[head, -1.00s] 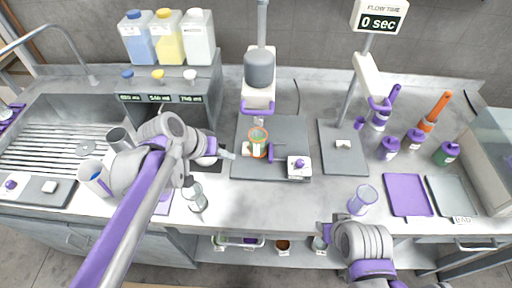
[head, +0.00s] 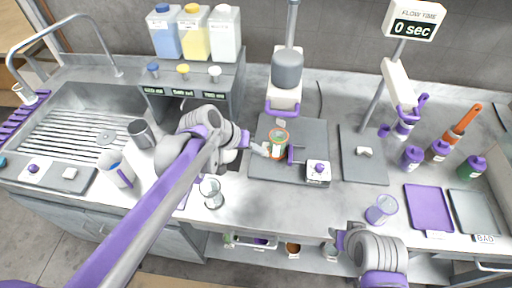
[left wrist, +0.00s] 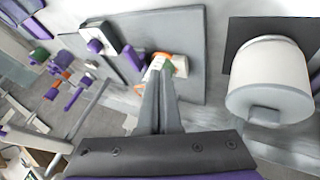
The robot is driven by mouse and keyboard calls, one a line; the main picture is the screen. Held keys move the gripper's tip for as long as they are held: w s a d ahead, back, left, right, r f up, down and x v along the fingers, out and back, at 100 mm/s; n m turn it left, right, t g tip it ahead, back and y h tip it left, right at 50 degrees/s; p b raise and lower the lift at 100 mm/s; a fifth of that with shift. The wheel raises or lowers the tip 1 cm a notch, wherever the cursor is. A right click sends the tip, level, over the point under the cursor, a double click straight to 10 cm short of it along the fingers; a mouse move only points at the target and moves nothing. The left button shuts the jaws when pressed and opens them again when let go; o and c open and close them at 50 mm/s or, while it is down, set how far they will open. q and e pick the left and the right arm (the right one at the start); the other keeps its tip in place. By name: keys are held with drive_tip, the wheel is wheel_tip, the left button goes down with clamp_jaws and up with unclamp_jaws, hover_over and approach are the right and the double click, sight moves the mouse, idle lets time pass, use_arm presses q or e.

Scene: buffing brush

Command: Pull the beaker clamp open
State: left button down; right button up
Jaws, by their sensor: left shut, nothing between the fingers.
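In the left wrist view, the shut fingers (left wrist: 161,72) overlap the beaker (left wrist: 180,66), and the purple piece (left wrist: 135,58) shows to the left. I cannot tell whether the tips touch anything. My right gripper (head: 340,240) is low at right, its fingers unclear.
A grey overhead stirrer (head: 287,68) hangs above the plate. A white box with a purple knob (head: 318,172) sits right of the clamp. A glass beaker (head: 211,192) stands near the front edge below my left arm.

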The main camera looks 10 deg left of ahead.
sight(290, 155)
use_arm(q)
drive_tip(key=x, duration=0.6)
drive_tip(key=d, duration=0.3)
drive_tip(key=shift+d+r, duration=0.15)
drive_tip(key=shift+d, duration=0.3)
drive_tip(key=d, duration=0.4)
drive_tip(key=shift+d, duration=0.35)
drive_tip(key=shift+a, duration=0.1)
